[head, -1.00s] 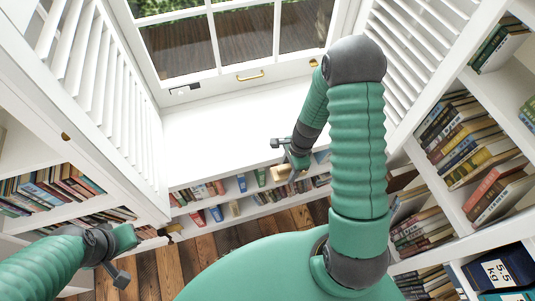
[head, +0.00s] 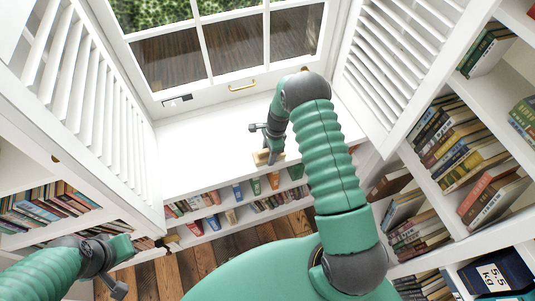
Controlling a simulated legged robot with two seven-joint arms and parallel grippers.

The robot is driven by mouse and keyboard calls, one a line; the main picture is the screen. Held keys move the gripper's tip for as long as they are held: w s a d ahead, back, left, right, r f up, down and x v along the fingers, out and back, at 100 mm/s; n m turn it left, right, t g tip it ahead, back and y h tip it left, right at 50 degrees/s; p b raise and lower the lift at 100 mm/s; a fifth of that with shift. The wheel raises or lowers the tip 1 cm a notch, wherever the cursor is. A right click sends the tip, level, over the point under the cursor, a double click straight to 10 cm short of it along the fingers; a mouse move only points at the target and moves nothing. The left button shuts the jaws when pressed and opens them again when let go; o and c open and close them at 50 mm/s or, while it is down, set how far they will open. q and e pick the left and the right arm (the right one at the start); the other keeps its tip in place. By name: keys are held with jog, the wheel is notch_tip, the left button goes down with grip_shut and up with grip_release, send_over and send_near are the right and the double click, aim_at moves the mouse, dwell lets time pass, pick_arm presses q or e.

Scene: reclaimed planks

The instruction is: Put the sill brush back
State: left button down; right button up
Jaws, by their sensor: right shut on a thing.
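The sill brush (head: 262,159) shows as a small tan wooden piece under my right gripper (head: 268,153). My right gripper is shut on it, near the front edge of the white window sill (head: 205,150). The gripper hides part of the brush, and I cannot tell whether it touches the sill. My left gripper (head: 118,267) is low at the left, well away from the brush, over the floor in front of the left shelves.
The window (head: 220,45) with a brass handle (head: 242,87) stands behind the sill. White louvred shutters flank it left (head: 95,110) and right (head: 375,75). Book shelves run below the sill and along both sides. The sill's left and middle are bare.

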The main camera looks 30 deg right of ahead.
jog(key=shift+a+f, duration=0.15)
jog(key=shift+a, duration=0.5)
jog(key=o, duration=1.1)
jog(key=shift+w+a, duration=0.1)
jog(key=shift+a, duration=0.05)
jog(key=shift+o, duration=0.4)
jog(key=shift+d, duration=0.65)
jog(key=r, duration=0.8)
jog(key=d+r, duration=0.1)
jog(key=r, duration=0.2)
jog(key=shift+s+r, duration=0.3)
jog(key=shift+r, duration=0.45)
pick_arm(q)
jog(key=shift+a+f, duration=0.1)
jog(key=shift+a, duration=0.75)
pick_arm(e)
jog(key=s+a+r+n+t+h, duration=0.1)
jog(key=s+a+r+n, duration=0.4)
jog(key=n, duration=0.5)
jog(key=s+a+r+n+t+h, duration=0.1)
jog(key=s+a+r+n, duration=0.4)
jog(key=s+a+n, duration=0.3)
jog(key=s+n, duration=0.2)
jog(key=shift+s+r+n, duration=0.2)
jog(key=shift+r+n, duration=0.1)
jog(key=shift+n, duration=0.1)
